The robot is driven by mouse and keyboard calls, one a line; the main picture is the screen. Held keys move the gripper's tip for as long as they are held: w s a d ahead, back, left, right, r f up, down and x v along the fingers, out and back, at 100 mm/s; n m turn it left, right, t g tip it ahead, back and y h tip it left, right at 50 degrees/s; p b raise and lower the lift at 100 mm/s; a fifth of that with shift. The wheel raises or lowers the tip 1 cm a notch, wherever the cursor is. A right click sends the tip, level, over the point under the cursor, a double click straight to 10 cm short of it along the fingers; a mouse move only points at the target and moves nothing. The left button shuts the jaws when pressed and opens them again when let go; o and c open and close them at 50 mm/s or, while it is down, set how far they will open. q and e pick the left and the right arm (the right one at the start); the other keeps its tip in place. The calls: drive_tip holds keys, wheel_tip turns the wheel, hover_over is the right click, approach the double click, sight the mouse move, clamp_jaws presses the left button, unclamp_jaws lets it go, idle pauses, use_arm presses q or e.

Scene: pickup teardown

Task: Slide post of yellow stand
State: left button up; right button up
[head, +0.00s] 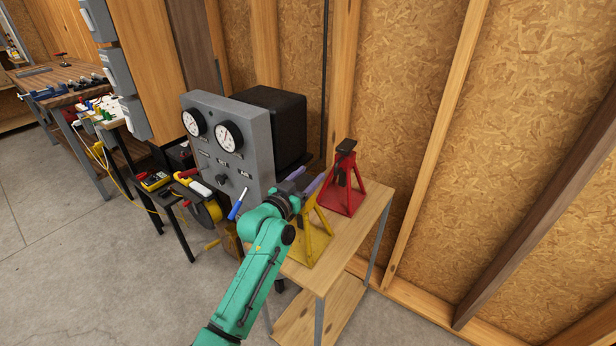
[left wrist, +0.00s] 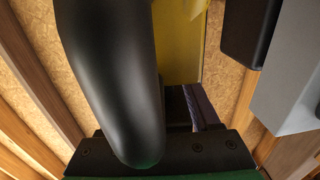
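The yellow stand (head: 310,243) is upright on the small wooden table, in front of the red stand. My left gripper (head: 307,180) is above and beside its top, with its purple fingers apart. The gripper and wrist hide the stand's top and post in the head view. In the left wrist view a yellow panel of the stand (left wrist: 178,50) shows beyond the gripper base, with one purple finger (left wrist: 200,105). A large dark rounded part close to the camera covers much of that view; I cannot tell what it is. My right gripper is not in view.
The red stand (head: 343,190) with a black post is close behind. A grey gauge panel (head: 222,140) and a black box (head: 272,122) are left of the gripper. The wooden table (head: 352,236) has bare room at its right; the wall is behind it.

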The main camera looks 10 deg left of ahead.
sight(308, 176)
use_arm(q)
clamp_jaws()
wheel_tip(308, 176, up, 9)
drive_tip(key=p, duration=0.7)
drive_tip(key=shift+r, duration=0.4)
drive_tip(key=shift+w, duration=0.15)
drive_tip(key=o, duration=0.5)
unclamp_jaws()
drive_tip(key=shift+o, duration=0.2)
drive_tip(key=shift+s, duration=0.25)
drive_tip(key=shift+f, duration=0.1)
